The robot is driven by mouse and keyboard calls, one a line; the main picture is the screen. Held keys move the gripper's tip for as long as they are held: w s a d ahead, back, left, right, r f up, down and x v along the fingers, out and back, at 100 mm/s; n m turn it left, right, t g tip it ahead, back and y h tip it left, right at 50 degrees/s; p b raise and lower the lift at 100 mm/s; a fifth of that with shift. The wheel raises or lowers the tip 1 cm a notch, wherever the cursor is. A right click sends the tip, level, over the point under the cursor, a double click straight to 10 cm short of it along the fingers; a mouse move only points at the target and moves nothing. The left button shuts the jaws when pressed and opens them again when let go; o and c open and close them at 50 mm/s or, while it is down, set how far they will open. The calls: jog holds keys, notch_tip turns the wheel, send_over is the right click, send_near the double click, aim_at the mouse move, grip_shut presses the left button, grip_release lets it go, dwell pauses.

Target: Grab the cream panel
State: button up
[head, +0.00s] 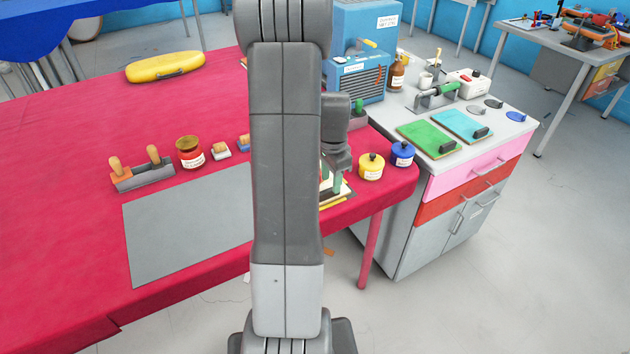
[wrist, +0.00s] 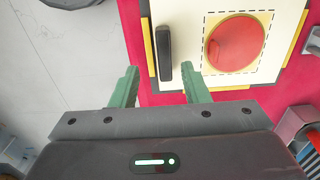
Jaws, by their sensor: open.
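The cream panel (wrist: 222,16) lies on the red-covered table. In the head view only a small part of the panel (head: 343,188) shows, at the table's right end beside my arm. My gripper (wrist: 160,68) is open, with its two green fingers apart. In the wrist view the handle's lower end appears between the fingertips. I cannot tell how far above the panel they are.
A yellow pot (head: 371,167) and a blue pot (head: 402,154) stand right of the panel. A grey mat (head: 185,228) lies left of my arm. The workbench (head: 480,150) at right carries green and blue boards. The table edge is close to the panel.

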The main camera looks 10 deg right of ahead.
aim_at(329, 190)
jog(key=shift+w+a+f+p, duration=0.1)
jog(key=shift+w+f+p, duration=0.05)
jog(key=shift+f, duration=1)
jog(key=shift+w+a+f+p, duration=0.1)
jog(key=shift+f+p, duration=0.05)
jog(key=shift+f, duration=1)
jog(key=c, duration=0.9)
grip_shut()
jog(key=shift+r, duration=0.15)
